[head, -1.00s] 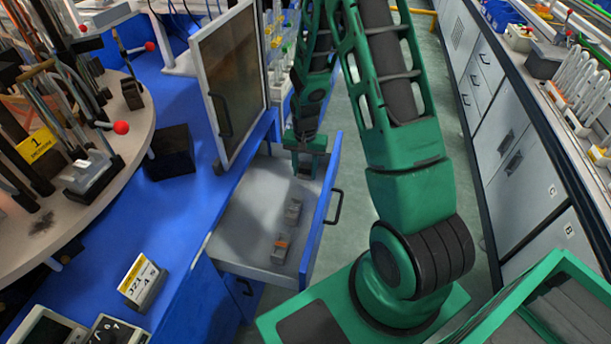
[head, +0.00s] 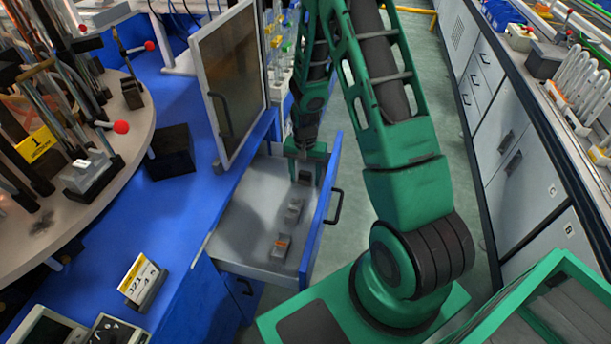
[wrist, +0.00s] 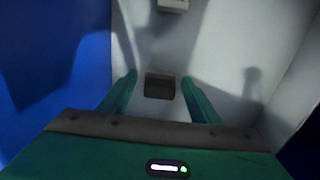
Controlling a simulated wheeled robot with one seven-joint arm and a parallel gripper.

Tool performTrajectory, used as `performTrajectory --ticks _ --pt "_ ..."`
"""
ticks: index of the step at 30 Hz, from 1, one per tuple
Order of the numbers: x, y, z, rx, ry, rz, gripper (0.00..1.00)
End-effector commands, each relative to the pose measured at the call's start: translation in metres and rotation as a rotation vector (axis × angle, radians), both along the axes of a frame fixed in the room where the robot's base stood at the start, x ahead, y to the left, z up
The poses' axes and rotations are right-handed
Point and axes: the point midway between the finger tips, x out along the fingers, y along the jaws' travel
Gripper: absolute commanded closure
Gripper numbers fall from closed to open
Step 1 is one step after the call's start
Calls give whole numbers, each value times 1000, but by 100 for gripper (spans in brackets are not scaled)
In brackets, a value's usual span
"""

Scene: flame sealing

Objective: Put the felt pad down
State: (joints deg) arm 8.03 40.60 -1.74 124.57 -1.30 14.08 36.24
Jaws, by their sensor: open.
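The felt pad, a small dark grey block (head: 304,178), lies on the floor of the open drawer (head: 245,232), near its far end. In the wrist view the dark block (wrist: 160,88) sits between my two green fingers, with a gap on each side. My gripper (head: 306,160) is open just above and behind the block, inside the drawer's far end. The fingers are partly hidden by the gripper body in the head view.
Two more small grey blocks lie nearer in the drawer, one plain (head: 294,211) and one with an orange mark (head: 281,246). The blue drawer front (head: 320,215) stands close on the right. A framed cabinet door (head: 230,80) stands open at left.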

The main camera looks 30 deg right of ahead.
Motion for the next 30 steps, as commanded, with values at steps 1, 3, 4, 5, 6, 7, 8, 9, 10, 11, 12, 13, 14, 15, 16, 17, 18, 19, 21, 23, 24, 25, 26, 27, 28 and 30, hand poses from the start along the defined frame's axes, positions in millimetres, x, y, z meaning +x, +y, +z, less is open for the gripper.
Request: performTrajectory --ticks 1,3,4,5,6,7,8,9,10,11,12,13,14,15,16,17,18,19,21,23,24,25,26,27,28,30 --pt "0 0 2 0 -1 0 43" --pt "0 0 8 0 -1 0 43" --pt "1 0 11 0 -1 0 43" --pt "1 0 15 -1 -2 0 43" --pt "1 0 21 -1 -4 0 43" --pt "1 0 25 -1 -4 0 43" --pt "1 0 31 -1 -4 0 43" --pt "1 0 38 -1 -5 0 43" --pt "1 0 44 -1 -4 0 43" --pt "1 0 50 -1 -5 1 43" --pt "1 0 58 -1 -4 0 43" --pt "1 0 64 -1 -4 1 43" --pt "1 0 69 -1 -5 1 43" --pt "1 0 77 -1 -4 1 43" --pt "1 0 82 -1 -5 1 43" --pt "1 0 87 -1 -4 1 43" --pt "1 0 93 -1 -4 1 43" --pt "1 0 97 -1 -4 1 43" --pt "1 0 107 -1 -4 1 43" --pt "1 0 112 -1 -2 1 43" --pt "1 0 115 0 -1 1 43" --pt "1 0 117 0 -1 1 43" --pt "1 0 119 0 -1 1 43" --pt "1 0 120 0 -1 1 43" --pt "1 0 121 0 -1 1 43" --pt "0 0 122 -1 -1 1 43"
